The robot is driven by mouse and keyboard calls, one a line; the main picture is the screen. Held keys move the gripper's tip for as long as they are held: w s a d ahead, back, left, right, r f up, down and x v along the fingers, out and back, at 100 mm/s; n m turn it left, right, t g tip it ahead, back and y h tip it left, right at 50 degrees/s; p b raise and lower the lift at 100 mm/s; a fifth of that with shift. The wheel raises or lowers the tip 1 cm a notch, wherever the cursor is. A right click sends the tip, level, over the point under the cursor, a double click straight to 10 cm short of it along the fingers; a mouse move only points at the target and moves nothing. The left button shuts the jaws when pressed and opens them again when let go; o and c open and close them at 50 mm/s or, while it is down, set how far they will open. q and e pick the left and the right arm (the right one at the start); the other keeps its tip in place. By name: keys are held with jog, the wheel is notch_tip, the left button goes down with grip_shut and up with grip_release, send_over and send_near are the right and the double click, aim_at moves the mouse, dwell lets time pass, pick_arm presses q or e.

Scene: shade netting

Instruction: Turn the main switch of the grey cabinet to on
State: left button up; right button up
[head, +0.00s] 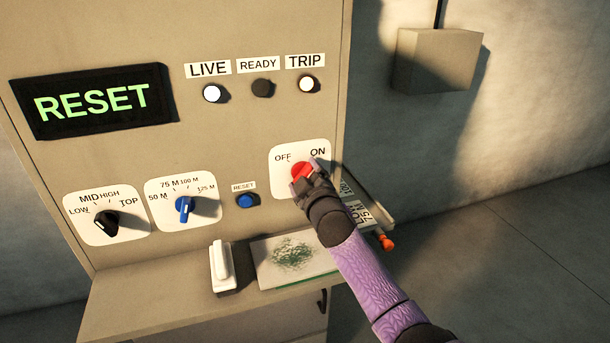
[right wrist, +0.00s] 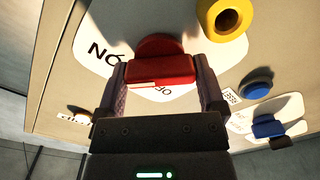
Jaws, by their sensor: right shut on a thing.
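The grey cabinet (head: 215,135) fills the left and middle of the head view. Its main switch is a red knob (head: 301,170) on a white plate (head: 285,184) marked OFF at left and ON at right. My right gripper (head: 307,180) is shut on this knob. In the right wrist view the fingers (right wrist: 160,88) stand on both sides of the red knob (right wrist: 160,68), with the plate's lettering upside down. A pale mark shows on the knob's edge, but I cannot tell which word it points to. My left gripper is out of view.
A RESET display (head: 92,101), LIVE (head: 212,93) and TRIP (head: 307,84) lamps glowing whitish, a dark READY lamp (head: 262,88), black (head: 105,223) and blue (head: 184,207) selectors, and a blue button (head: 246,200) share the panel. A yellow ring (right wrist: 225,17) is beside the switch. A shelf (head: 150,300) juts out below.

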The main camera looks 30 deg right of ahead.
jog(key=shift+m, duration=0.5)
dwell(0.3)
jog(key=o, duration=1)
jog(key=shift+c, duration=0.2)
jog(key=shift+s, duration=0.1)
